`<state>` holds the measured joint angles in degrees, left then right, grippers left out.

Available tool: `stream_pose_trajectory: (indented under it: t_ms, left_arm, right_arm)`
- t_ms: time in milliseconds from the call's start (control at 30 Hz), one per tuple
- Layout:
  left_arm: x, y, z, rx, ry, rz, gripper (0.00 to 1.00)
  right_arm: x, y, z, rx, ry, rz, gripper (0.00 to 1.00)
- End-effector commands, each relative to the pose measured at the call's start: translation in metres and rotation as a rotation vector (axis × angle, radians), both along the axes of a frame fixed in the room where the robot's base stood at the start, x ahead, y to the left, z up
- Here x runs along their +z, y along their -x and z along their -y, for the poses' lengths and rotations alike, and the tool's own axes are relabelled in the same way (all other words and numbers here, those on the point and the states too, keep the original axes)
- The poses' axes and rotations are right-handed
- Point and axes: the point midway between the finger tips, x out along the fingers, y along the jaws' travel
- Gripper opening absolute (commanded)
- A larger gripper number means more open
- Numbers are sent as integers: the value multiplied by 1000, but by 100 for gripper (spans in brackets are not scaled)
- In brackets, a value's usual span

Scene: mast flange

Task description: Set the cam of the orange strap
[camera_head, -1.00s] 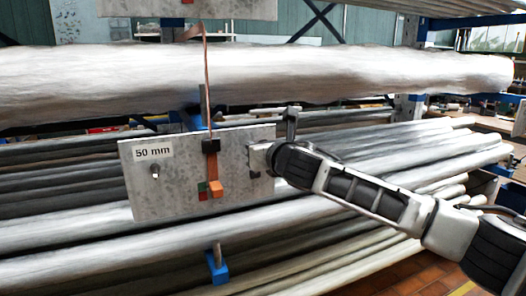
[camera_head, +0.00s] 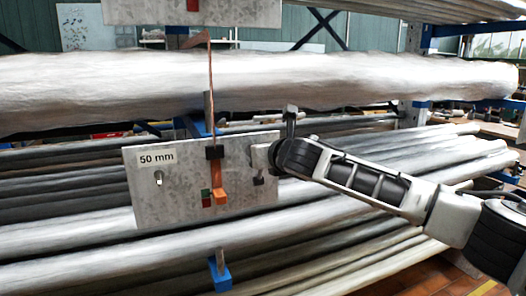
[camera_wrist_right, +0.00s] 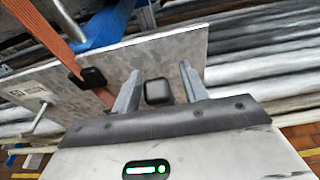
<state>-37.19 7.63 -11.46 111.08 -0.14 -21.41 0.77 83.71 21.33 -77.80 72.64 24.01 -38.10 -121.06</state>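The orange strap (camera_head: 211,85) runs down to a black buckle (camera_head: 214,152) on a grey metal plate (camera_head: 180,200) labelled 50 mm. An orange tab (camera_head: 220,196) sits below the buckle, beside a small red and green mark (camera_head: 206,198). My right gripper (camera_head: 262,160) is at the plate's right edge, right of the buckle. In the right wrist view, the gripper's fingers (camera_wrist_right: 160,88) stand apart, with a black block (camera_wrist_right: 158,92) between them; I cannot tell whether they touch it. The strap (camera_wrist_right: 52,42) and buckle (camera_wrist_right: 92,77) lie left of the fingers. My left gripper is out of view.
A thick wrapped pipe (camera_head: 330,82) crosses behind the strap. Several long pipes (camera_head: 400,150) lie on the rack behind the plate. A metal pin (camera_head: 158,178) sticks out of the plate's left part. A blue bracket (camera_head: 221,276) is below the plate.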

Motion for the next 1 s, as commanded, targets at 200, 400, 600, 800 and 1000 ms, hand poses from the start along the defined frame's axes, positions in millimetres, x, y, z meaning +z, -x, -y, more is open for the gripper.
stream_pose_trajectory:
  t_ms: [200,400,600,800,1000]
  left_arm:
    - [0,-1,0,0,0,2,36]
    - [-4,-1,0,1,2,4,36]
    - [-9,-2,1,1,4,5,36]
    - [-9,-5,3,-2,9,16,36]
    - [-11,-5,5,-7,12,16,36]
  right_arm:
    - [0,2,0,2,0,0,44]
    - [4,22,7,2,0,2,44]
    - [14,61,20,3,0,4,44]
    - [24,104,34,1,0,2,44]
    - [32,135,44,0,0,2,44]
